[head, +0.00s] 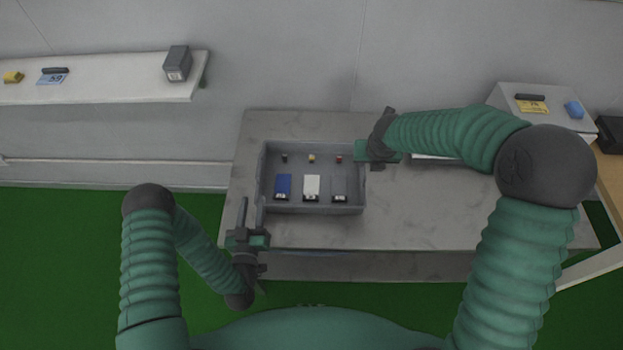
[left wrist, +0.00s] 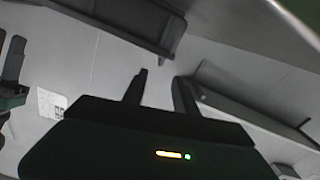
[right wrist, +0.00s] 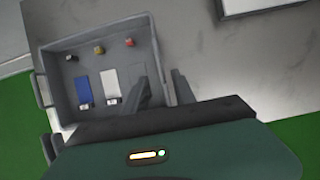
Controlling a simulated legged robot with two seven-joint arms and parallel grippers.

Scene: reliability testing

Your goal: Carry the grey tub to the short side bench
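The grey tub (head: 312,208) stands on the grey stone-like bench (head: 420,228). It holds a blue, a white and a grey block in front and small black, yellow and red parts behind. My right gripper (head: 372,150) is at the tub's right wall; in the right wrist view its fingers (right wrist: 164,82) stand apart, with the tub's wall (right wrist: 158,50) between them. My left gripper (head: 251,205) is open and empty beside the tub's front-left corner, fingers pointing away from me. The tub's left handle (right wrist: 42,89) shows in the right wrist view. I cannot tell which bench is the short side bench.
A white bench (head: 120,85) at the back left bears a grey box (head: 177,63), a yellow part and a blue card. Green floor (head: 60,240) is clear at left.

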